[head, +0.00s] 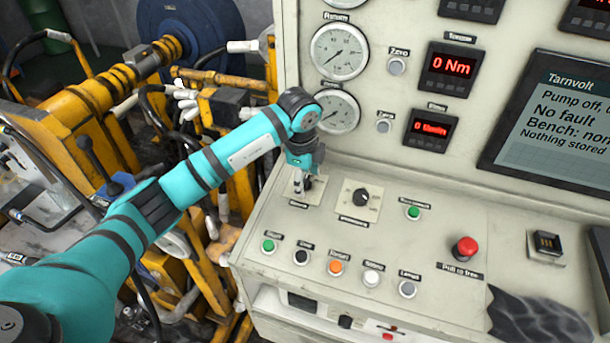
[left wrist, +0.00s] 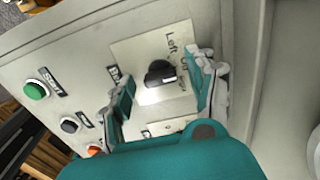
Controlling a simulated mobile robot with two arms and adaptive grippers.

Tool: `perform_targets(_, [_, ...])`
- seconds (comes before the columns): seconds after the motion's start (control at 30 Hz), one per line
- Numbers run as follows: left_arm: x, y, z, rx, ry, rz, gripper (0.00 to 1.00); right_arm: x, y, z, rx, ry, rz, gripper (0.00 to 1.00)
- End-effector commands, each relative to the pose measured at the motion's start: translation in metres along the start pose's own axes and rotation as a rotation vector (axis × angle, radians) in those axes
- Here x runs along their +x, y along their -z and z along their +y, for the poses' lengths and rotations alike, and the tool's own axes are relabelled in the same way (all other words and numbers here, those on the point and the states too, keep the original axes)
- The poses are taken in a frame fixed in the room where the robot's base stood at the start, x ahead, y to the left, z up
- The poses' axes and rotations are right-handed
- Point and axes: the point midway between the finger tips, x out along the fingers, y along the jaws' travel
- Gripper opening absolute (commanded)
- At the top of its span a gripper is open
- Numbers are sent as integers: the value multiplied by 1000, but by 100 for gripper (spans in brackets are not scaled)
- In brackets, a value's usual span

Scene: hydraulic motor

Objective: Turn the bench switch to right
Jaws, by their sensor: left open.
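The bench switch is a black rotary knob (left wrist: 160,72) on a pale square plate, seen in the left wrist view. Lettering beside it reads "Left", with further words partly hidden. My left gripper (left wrist: 165,90) is open, with one finger on each side of the knob; I cannot tell whether either touches it. In the head view my left gripper (head: 302,184) points down over the switch plate (head: 313,202) on the sloping panel and hides most of the knob, so its setting is unclear there. My right gripper is not in view.
A second black knob (head: 361,197) sits just right of the switch. A row of buttons, including an orange one (head: 335,267), lies in front. A red stop button (head: 465,248) is farther right. Gauges (head: 338,51) and the display (head: 560,120) stand on the upright panel behind.

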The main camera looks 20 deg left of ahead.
Motion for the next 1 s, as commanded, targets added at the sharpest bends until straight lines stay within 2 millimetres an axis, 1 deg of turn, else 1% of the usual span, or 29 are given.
perform_targets(0.1, [0,0,0,0,0,0,58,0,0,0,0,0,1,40])
perform_targets(0.5, [-1,0,0,0,0,0,5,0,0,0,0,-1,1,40])
perform_targets(0.53, [-1,0,0,0,0,0,3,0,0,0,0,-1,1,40])
perform_targets(0.77, [0,0,0,20,1,0,3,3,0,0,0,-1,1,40])
perform_targets(1.0, [1,0,-1,133,3,-1,3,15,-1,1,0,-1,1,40])
